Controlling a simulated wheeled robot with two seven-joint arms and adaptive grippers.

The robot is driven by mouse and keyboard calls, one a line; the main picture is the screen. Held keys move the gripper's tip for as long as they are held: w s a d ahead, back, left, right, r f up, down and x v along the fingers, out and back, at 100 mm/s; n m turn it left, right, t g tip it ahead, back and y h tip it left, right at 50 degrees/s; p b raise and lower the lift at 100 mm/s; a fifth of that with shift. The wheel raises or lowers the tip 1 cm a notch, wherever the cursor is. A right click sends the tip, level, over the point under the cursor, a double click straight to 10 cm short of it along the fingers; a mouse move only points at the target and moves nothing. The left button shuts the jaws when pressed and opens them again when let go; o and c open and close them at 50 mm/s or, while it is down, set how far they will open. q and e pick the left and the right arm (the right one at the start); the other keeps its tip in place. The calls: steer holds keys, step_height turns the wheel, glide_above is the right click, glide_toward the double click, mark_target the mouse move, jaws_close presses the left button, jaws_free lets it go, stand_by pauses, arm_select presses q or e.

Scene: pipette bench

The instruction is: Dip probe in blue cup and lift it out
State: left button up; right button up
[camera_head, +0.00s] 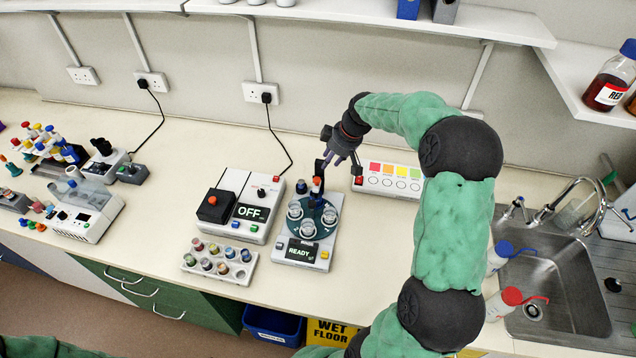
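My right gripper (338,168) hangs over the back of a white device marked READY (301,251). Its two dark fingers look spread apart, with nothing clearly held between them. A dark upright piece with an orange-red top (317,187), possibly the probe, stands just below the left finger; I cannot tell whether they touch. The device carries a dark round carousel (313,222) with several clear cups, one at the front (308,228). I cannot make out which cup is blue. My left gripper is out of view.
A white device marked OFF (248,212) and a rack of coloured vials (219,262) stand to the left. A panel with coloured squares (387,180) is behind at the right. A sink (560,290) lies farther right.

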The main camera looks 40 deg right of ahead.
mark_target(318, 179)
steer(key=x, duration=1.1)
steer(key=shift+f+b, duration=0.3)
steer(key=shift+f, duration=0.15)
jaws_close()
